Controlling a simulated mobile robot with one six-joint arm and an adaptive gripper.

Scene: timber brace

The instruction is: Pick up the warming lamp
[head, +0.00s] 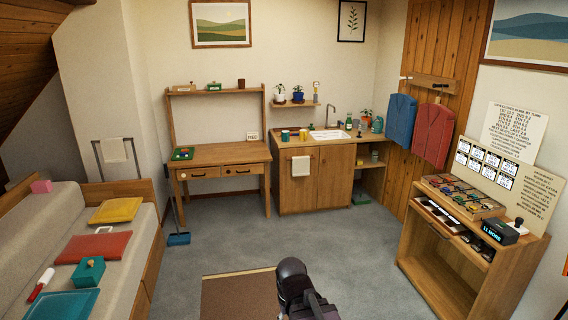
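I cannot make out anything that is surely a warming lamp in the head view. A small item with a white knob (518,222) stands at the right end of the low wooden cabinet, but it is too small to identify. My dark arm shows at the bottom centre, over the floor and a brown mat. My gripper (316,309) seems to be at the bottom edge, partly cut off. Its fingers cannot be made out, and it is far from the furniture.
A sofa (62,233) with cushions and boxes runs along the left. A desk (225,153) and a sink counter (316,178) stand at the back. The cabinet (417,250) with trays and a black clock (499,231) is at right. The grey floor between is clear, except a dustpan (179,239).

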